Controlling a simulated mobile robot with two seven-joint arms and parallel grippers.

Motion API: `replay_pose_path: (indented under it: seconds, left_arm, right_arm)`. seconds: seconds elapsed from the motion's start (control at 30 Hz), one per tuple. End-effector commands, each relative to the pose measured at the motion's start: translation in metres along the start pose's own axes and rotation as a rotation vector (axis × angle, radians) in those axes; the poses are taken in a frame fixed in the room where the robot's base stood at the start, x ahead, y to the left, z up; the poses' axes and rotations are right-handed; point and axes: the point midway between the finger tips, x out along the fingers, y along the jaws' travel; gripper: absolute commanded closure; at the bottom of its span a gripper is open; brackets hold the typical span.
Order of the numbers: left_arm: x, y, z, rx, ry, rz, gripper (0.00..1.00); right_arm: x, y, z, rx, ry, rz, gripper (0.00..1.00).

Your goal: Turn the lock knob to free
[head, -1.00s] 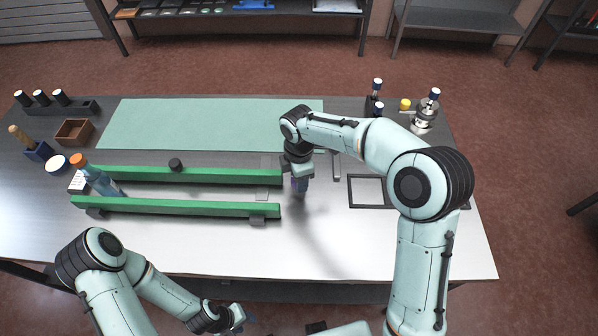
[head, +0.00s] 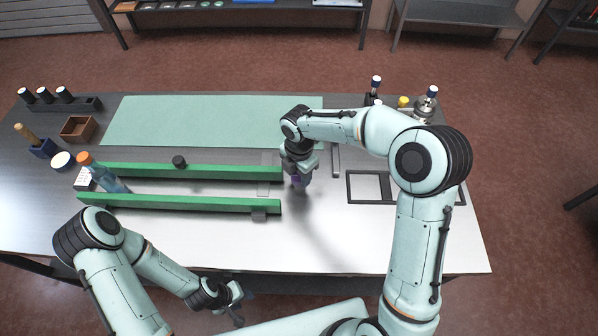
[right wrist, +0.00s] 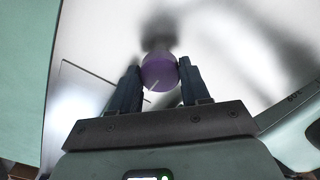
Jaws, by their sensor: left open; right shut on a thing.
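The lock knob (right wrist: 160,72) is a round purple knob with a pale line on its face, slanting to lower left in the right wrist view. In the head view only a bit of purple (head: 296,181) shows below my right gripper (head: 298,178). My right gripper, also in the right wrist view (right wrist: 161,85), has a dark finger on each side of the knob and is shut on it. My left gripper (head: 236,303) is open and empty, in front of the table's near edge.
Two green rails (head: 180,203) lie left of the knob, with a blue bottle (head: 112,183) at their left end. A green mat (head: 200,122) lies behind. A dark frame (head: 349,190) lies to the right. The table front (head: 330,250) is clear.

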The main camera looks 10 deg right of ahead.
Motion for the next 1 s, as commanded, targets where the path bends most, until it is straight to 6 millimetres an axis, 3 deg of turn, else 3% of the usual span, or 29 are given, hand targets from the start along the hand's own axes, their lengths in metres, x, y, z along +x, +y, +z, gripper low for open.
replay_pose_path:
  seconds: [0.27, 0.3, 0.33, 0.37, 0.73, 1.0]
  left_arm:
    - [0.0, 0.0, 0.0, 0.0, 0.0, 0.0, 0.57]
    - [0.0, 0.0, 0.0, 0.0, 0.0, 0.0, 0.57]
    - [0.0, 0.0, 0.0, 0.0, 0.0, 0.0, 0.57]
    - [0.0, 0.0, 0.0, 0.0, 0.0, 0.0, 0.57]
    - [-0.001, 0.0, -0.001, 0.0, 0.001, 0.0, 0.57]
    - [-0.004, 0.003, -0.004, 0.002, 0.005, 0.002, 0.57]
  right_arm:
    - [-0.001, 0.001, -0.001, -0.004, -0.001, 0.003, 0.84]
    - [-0.001, 0.001, -0.001, -0.004, -0.001, 0.003, 0.41]
    - [-0.001, 0.001, -0.001, -0.004, -0.001, 0.003, 0.31]
    - [-0.001, 0.001, -0.001, -0.004, -0.001, 0.003, 0.28]
    - [-0.006, 0.001, 0.0, -0.001, -0.002, 0.002, 0.28]
    - [-0.058, 0.002, 0.0, -0.001, -0.003, 0.008, 0.28]
